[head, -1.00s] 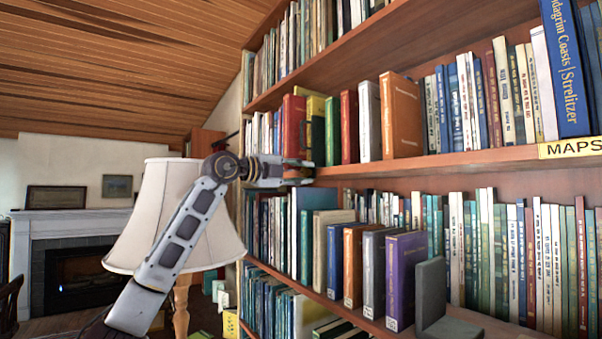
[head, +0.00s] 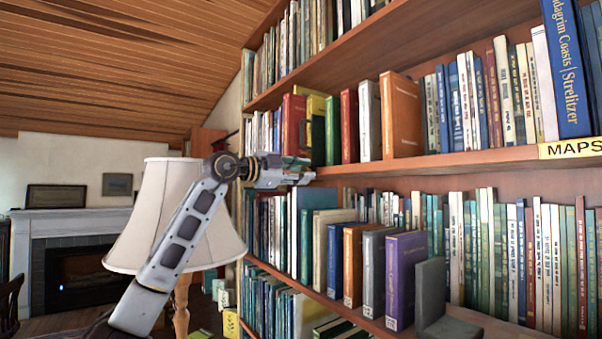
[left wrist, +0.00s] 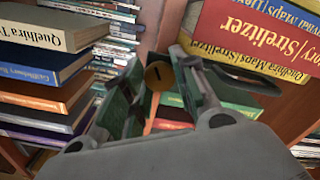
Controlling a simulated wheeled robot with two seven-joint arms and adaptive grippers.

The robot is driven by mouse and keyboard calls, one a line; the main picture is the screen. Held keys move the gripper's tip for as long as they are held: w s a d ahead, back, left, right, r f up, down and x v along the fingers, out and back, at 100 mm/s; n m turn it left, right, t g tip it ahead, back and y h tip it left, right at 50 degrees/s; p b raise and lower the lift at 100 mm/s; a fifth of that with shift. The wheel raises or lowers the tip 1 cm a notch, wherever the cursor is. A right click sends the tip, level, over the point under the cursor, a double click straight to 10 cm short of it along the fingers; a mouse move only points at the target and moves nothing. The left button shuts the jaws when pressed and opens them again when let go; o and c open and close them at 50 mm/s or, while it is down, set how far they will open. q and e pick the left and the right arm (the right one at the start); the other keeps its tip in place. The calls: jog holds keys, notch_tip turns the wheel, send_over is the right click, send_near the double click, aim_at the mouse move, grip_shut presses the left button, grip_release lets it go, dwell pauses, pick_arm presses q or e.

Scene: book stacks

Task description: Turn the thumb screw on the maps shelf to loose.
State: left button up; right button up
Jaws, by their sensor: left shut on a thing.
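The maps shelf (head: 450,163) is the wooden board with the yellow MAPS label (head: 570,149) at its right end. My left gripper (head: 304,171) is at the left end of this shelf's front edge. In the left wrist view, a round brass-coloured thumb screw (left wrist: 158,75) with a short dark mark on its face sits between the fingers of my left gripper (left wrist: 160,88). The fingers are shut on it. In the head view the screw is hidden behind the gripper. My right gripper is not in view.
Upright books, including an orange one (head: 401,115), stand on the maps shelf close to the gripper. Books and a grey bookend (head: 431,292) are on the shelf below. A white lampshade (head: 160,205) stands behind my left arm.

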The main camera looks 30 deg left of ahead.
pick_arm(q)
jog(key=shift+f, duration=0.1)
dwell(0.4)
jog(key=o, duration=0.8)
jog(key=shift+s+a, duration=0.1)
jog(key=shift+s, duration=0.1)
jog(key=v, duration=1.1)
jog(key=shift+s, duration=0.3)
jog(key=shift+a, duration=0.1)
